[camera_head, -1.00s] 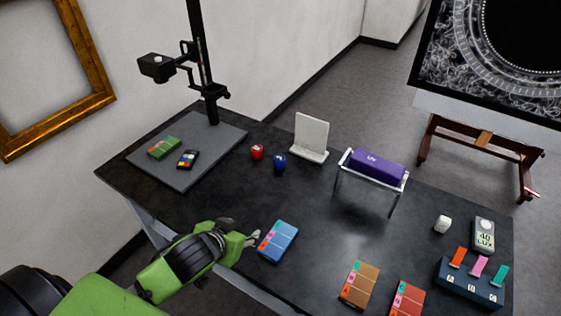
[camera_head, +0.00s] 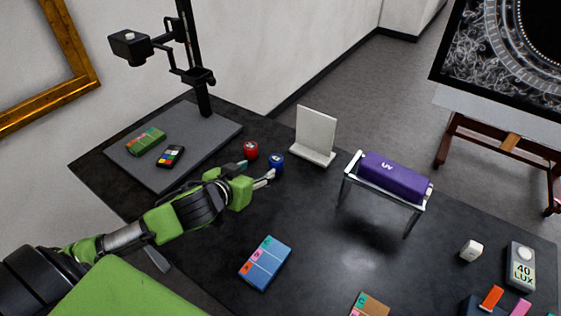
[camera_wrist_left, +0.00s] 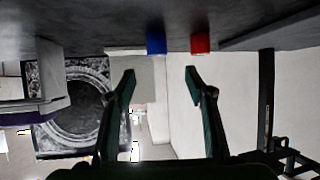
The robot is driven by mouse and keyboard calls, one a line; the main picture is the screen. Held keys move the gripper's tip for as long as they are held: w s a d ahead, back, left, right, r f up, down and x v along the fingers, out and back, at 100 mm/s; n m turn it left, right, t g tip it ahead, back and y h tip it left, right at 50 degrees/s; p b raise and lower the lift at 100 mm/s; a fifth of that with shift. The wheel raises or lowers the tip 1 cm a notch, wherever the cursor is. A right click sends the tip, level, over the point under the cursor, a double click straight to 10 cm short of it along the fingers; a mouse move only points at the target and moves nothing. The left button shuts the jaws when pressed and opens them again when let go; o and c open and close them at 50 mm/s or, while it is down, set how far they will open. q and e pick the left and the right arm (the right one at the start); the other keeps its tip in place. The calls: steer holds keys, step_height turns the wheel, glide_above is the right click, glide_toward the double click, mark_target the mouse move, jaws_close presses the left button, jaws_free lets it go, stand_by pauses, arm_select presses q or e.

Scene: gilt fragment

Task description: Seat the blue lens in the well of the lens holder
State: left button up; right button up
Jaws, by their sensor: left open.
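The blue lens (camera_head: 277,162) is a small short cylinder standing on the dark table, just right of a matching red one (camera_head: 251,150). My left gripper (camera_head: 258,172) is open and empty, its fingers pointing toward the blue and red cylinders from the near side. In the left wrist view, which appears upside down, the blue lens (camera_wrist_left: 156,43) shows beyond the open fingers (camera_wrist_left: 160,70), with the red one (camera_wrist_left: 200,42) to its right. A black bracket (camera_head: 196,76) sits on the column stand below a camera head; I cannot tell whether it is the lens holder.
A grey board (camera_head: 178,165) under the column holds a green block (camera_head: 146,141) and a colour chart (camera_head: 170,156). A white upright panel (camera_head: 315,135) stands behind the lens. A purple UV lamp (camera_head: 395,178) on a frame is to the right. A blue box (camera_head: 265,263) lies nearer.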

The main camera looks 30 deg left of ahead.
arm_select(q)
glide_toward(275, 160)
steer(key=shift+a+p+x, duration=0.25)
steer(key=shift+p+x, duration=0.1)
steer(key=shift+x, duration=1.9)
steer(key=shift+w+f, duration=0.1)
steer(key=shift+w+f+p, duration=0.1)
steer(key=shift+w+p, duration=0.3)
steer(key=shift+d+p+x, duration=0.2)
steer(key=shift+p+x, duration=0.15)
steer(key=shift+x, duration=1.65)
arm_select(e)
steer(key=shift+s+r, duration=0.95)
steer(key=shift+r, duration=0.25)
arm_select(q)
steer(key=shift+s, duration=0.1)
steer(key=shift+c, duration=1.2)
steer(key=c, duration=1)
arm_select(e)
steer(key=shift+s+a, duration=0.1)
